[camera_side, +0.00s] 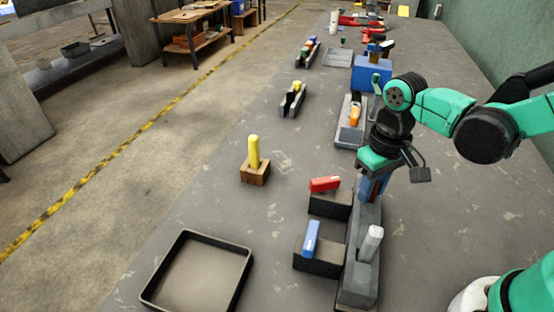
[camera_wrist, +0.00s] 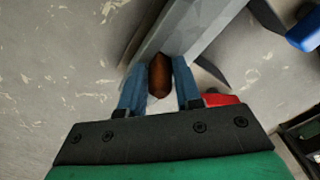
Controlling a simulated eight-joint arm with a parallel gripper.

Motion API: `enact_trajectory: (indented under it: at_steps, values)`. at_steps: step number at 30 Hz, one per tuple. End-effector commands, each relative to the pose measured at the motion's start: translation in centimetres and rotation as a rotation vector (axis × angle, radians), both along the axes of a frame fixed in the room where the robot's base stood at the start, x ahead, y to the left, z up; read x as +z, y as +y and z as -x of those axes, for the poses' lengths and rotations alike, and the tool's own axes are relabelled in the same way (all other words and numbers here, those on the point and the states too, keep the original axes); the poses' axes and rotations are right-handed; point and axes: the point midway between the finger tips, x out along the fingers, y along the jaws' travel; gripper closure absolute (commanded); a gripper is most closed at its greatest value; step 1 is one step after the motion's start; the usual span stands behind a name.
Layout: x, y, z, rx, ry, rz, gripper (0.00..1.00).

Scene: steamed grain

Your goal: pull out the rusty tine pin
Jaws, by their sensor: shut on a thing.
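The rusty tine pin (camera_wrist: 160,74) is a brown, rounded peg in the wrist view, between the two blue fingers of my gripper (camera_wrist: 160,92). The fingers are closed on its sides. It stands at the end of a grey bar (camera_wrist: 193,26); how deep it sits there I cannot tell. A pale grey peg (camera_side: 371,243) stands tilted at the bar's near part.
Left of the bar, dark blocks hold a red piece (camera_side: 324,184) and a blue piece (camera_side: 311,239). A yellow peg (camera_side: 253,151) stands in a wooden block (camera_side: 255,174). An empty dark tray (camera_side: 243,283) lies at the front left. Other fixtures line the table behind.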

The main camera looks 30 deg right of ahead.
Motion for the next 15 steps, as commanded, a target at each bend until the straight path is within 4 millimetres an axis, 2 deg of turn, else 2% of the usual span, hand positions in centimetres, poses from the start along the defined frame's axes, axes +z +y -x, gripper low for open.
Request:
enact_trajectory:
  at_steps: [8, 15]
  values:
    - [0.2, 0.0, 0.0, 0.0, 0.0, 0.0, 1.0]
    - [1.2, 0.0, 0.0, 0.0, 0.0, 0.0, 1.0]
